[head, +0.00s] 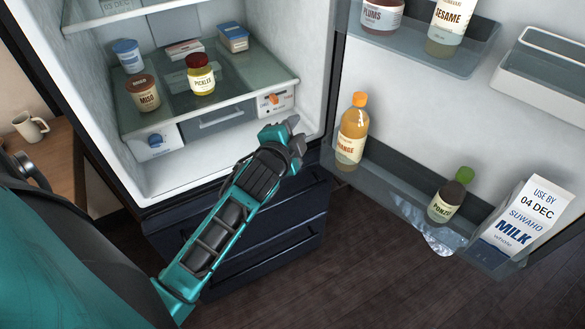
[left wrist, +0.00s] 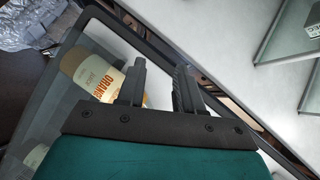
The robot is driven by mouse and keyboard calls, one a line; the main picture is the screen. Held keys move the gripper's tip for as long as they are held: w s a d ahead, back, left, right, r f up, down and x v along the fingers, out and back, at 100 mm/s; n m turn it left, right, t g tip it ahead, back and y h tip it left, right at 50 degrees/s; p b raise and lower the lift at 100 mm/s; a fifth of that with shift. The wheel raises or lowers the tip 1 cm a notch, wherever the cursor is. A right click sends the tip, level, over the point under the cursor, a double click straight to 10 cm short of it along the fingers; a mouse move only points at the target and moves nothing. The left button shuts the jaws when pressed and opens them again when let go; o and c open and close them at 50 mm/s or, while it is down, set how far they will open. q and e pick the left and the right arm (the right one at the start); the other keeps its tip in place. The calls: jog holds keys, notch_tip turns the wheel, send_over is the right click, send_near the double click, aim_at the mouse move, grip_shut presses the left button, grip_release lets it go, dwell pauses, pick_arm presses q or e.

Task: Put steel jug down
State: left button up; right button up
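I cannot make out a steel jug for certain in either view. A small grey metallic shape (head: 22,163) shows at the far left edge of the head view, partly hidden by my teal arm; I cannot tell what it is. My left gripper (head: 289,137) is in front of the open fridge, near the right side of its opening and low down. In the left wrist view its two fingers (left wrist: 160,84) stand apart with nothing between them. My right gripper is not in view.
The fridge shelf (head: 255,83) holds a pickle jar (head: 201,80), a miso jar (head: 144,95) and tubs. The open door carries an orange bottle (head: 352,132), a ponzu bottle (head: 447,203) and a milk carton (head: 525,222). A beige mug (head: 29,127) stands on the wooden surface at left.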

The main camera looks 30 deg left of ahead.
pick_arm(q)
jog(key=s+d+f+n+g+h, duration=0.2)
jog(key=s+d+f+n, duration=0.2)
jog(key=s+f, duration=0.3)
jog(key=s+d+f+n+g+h, duration=0.1)
jog(key=s+d+f+n+h, duration=0.2)
jog(key=s+d+f, duration=0.4)
jog(key=s, duration=0.4)
jog(key=shift+f+n+g+h, duration=0.3)
jog(key=shift+f+n+g, duration=0.05)
jog(key=shift+n+g, duration=0.05)
